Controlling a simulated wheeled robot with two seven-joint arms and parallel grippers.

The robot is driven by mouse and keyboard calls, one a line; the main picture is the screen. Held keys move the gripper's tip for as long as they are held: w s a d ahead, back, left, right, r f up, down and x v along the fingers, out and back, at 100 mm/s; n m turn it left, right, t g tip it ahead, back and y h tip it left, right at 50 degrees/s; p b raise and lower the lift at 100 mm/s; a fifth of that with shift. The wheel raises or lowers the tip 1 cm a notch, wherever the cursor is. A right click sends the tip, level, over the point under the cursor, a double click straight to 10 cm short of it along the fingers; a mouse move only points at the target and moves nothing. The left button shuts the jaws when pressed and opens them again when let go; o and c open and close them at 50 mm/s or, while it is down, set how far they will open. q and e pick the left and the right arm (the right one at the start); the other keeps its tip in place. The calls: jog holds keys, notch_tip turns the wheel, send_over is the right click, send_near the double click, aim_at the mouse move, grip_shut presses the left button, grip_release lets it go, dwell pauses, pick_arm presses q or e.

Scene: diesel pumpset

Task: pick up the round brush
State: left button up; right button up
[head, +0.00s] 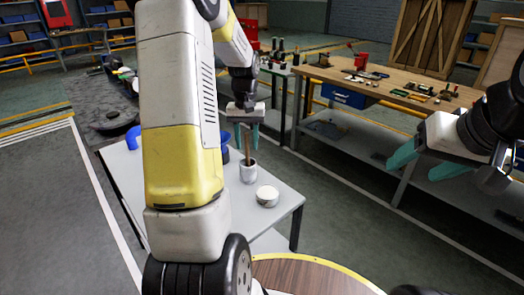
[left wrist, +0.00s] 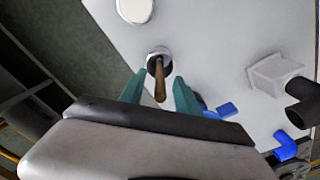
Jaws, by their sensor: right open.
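The round brush stands upright in a white cup (head: 248,174) on a light grey table, with its wooden handle (head: 247,148) pointing up; its head is hidden in the cup. My left gripper (head: 247,136) is above the cup, fingers down, one on each side of the upper handle. In the left wrist view the handle (left wrist: 160,82) shows between the open teal fingers (left wrist: 158,92), with a gap on both sides. The cup (left wrist: 158,55) is beyond the fingertips. My right gripper (head: 425,165) is open and empty at the right, away from this table.
A round white tin (head: 267,196) stands on the table (head: 225,212) near the cup. A white block-shaped object (left wrist: 270,74), a black cylinder (left wrist: 304,91) and blue items (left wrist: 228,110) are on the other side. A wooden workbench (head: 385,85) with tools stands behind.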

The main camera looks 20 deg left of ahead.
pick_arm(q)
jog(key=shift+f, duration=0.45)
jog(key=shift+c, duration=0.2)
grip_shut()
jog(key=shift+r, duration=0.15)
